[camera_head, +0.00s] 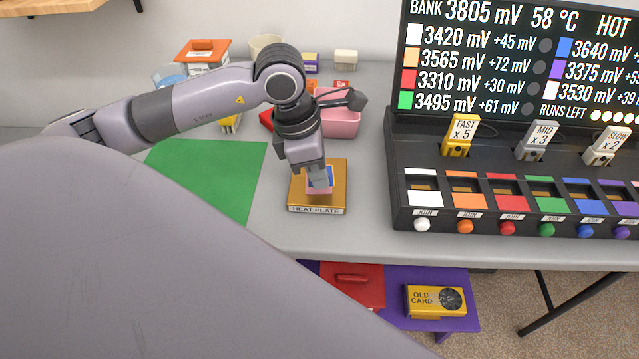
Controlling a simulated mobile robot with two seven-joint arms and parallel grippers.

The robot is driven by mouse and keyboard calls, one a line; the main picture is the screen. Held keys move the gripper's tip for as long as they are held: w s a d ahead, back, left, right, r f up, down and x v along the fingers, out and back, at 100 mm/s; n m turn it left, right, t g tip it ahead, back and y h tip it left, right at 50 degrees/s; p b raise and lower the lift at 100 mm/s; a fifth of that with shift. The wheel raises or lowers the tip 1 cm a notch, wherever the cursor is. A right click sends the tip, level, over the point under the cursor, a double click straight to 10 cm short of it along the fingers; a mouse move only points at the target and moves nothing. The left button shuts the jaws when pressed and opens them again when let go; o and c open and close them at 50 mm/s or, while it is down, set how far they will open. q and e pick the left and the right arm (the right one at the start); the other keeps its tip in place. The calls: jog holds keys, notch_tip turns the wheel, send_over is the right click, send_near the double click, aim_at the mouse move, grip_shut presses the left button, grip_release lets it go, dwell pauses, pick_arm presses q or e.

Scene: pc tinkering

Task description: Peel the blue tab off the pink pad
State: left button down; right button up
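The pink pad (319,189) lies on the gold heat plate (303,196), labelled "HEAT PLATE", on the grey table. The blue tab (329,177) shows on top of the pad, partly covered by my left gripper. My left gripper (319,183) points down over the pad and tab. Its fingertips are right at the tab, but I cannot tell whether they are closed on it. My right gripper is not in view.
A black console (510,218) with coloured slots and a readout screen (515,65) stands at the right. A green mat (205,175) lies left of the heat plate. A pink bin (340,122) stands behind it. A yellow "OLD CARD" box (434,301) sits below the front edge.

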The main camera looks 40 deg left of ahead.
pick_arm(q)
jog(key=shift+r, duration=0.1)
jog(key=shift+r+p, duration=1.65)
jog(key=shift+r, duration=0.85)
